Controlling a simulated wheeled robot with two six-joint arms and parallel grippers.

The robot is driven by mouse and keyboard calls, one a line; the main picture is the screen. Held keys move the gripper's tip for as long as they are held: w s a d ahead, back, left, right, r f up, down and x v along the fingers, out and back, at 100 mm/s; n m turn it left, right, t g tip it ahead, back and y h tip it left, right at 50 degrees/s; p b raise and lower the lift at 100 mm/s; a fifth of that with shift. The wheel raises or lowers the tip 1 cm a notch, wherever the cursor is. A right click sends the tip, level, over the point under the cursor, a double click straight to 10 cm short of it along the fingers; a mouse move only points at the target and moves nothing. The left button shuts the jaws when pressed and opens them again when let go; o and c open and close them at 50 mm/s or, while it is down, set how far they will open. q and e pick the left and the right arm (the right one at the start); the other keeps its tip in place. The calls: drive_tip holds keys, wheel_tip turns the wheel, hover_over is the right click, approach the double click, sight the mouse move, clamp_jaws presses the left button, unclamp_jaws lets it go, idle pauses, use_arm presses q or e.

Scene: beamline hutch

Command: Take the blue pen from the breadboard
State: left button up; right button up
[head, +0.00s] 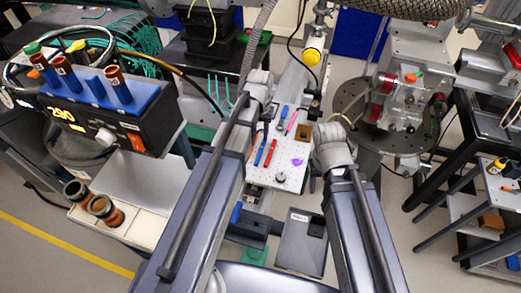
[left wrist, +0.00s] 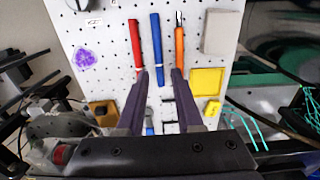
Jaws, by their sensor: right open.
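The blue pen (left wrist: 156,48) lies on the white perforated breadboard (left wrist: 108,28), between a red pen (left wrist: 136,45) and an orange tool (left wrist: 179,46). In the head view the blue pen (head: 260,152) lies left of the red pen (head: 271,153) on the breadboard (head: 262,176). My left gripper (left wrist: 160,76) is open and empty, its fingertips apart near the pen's lower end, one on each side of its line. I cannot tell its height above the board. My right gripper (head: 315,170) is open, mostly hidden by its arm, beside the board's right edge.
The board also carries a purple piece (left wrist: 86,58), a yellow block (left wrist: 207,81) and a grey block (left wrist: 221,32). A black box with a blue rack (head: 92,92) stands at left. A round metal stage (head: 352,98) stands right of the board.

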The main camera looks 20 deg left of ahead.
sight(261, 149)
use_arm(q)
wheel_tip(261, 149, down, 2)
drive_tip(key=shift+w+f+b, duration=0.1)
drive_tip(key=shift+f+b, duration=0.15)
drive_tip(key=shift+b, duration=0.65)
drive_tip(key=shift+r, duration=0.1)
wheel_tip(261, 149, down, 5)
drive_tip(key=b, duration=0.5)
drive_tip(key=shift+d, duration=0.15)
drive_tip(key=shift+c, duration=0.3)
clamp_jaws()
